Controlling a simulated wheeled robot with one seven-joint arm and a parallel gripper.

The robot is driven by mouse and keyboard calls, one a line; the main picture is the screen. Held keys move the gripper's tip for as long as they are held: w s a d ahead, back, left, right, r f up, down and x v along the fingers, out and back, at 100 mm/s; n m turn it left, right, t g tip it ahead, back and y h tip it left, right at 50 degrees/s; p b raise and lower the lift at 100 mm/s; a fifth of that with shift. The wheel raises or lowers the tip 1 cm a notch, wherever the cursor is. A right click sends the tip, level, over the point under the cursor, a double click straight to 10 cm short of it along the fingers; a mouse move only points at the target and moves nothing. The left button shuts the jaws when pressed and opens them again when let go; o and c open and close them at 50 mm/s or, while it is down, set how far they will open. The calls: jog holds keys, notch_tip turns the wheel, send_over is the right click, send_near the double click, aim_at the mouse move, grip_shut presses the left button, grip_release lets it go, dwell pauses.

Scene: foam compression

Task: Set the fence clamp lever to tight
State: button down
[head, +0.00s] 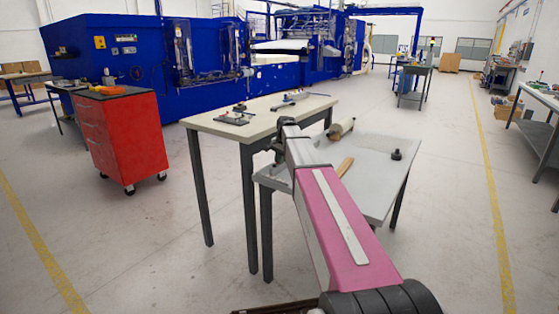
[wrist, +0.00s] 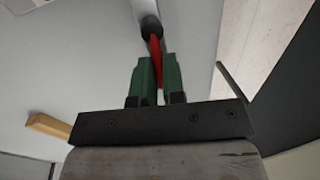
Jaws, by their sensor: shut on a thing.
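My gripper (wrist: 160,85) has two green fingers shut on a slim red piece (wrist: 156,55) in the wrist view. The red piece runs up from between the fingers to a black collar (wrist: 151,27) at the end of a pale cylinder. I cannot tell from these views whether the red piece is the fence clamp lever, or how any lever is set. In the head view my gripper (head: 279,150) is small and dark, mostly hidden by my arm, over the left side of the grey table (head: 380,190).
A pale roller (head: 341,129), a wooden block (head: 345,167) and a dark knob (head: 396,154) are on the grey table. The cream table (head: 205,122) behind bears small fixtures (head: 233,117). A red drawer cabinet (head: 120,135) stands left.

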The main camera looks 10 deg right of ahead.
jog(key=m, duration=0.2)
jog(key=s+m, duration=0.1)
jog(key=m, duration=0.1)
jog(key=shift+s+d+h, duration=0.1)
jog(key=shift+d+h, duration=0.2)
jog(key=shift+h, duration=0.1)
jog(key=m, duration=0.2)
jog(key=s+m, duration=0.1)
jog(key=m, duration=0.1)
jog(key=shift+s+m+t+h, duration=0.2)
jog(key=shift+m+t+h, duration=0.1)
jog(key=shift+h, duration=0.1)
jog(key=m, duration=0.2)
jog(key=s+m, duration=0.1)
jog(key=m, duration=0.1)
jog(key=shift+s+a+m+h, duration=0.15)
jog(key=shift+m+h, duration=0.15)
jog(key=shift+h, duration=0.1)
jog(key=shift+s+a+m+h, duration=0.15)
jog(key=shift+s+a+m, duration=0.1)
jog(key=shift+m, duration=0.75)
jog(key=shift+s+a+m+h, duration=0.15)
jog(key=shift+s+m, duration=0.05)
jog(key=shift+m, duration=0.8)
jog(key=c, duration=1.2)
grip_release()
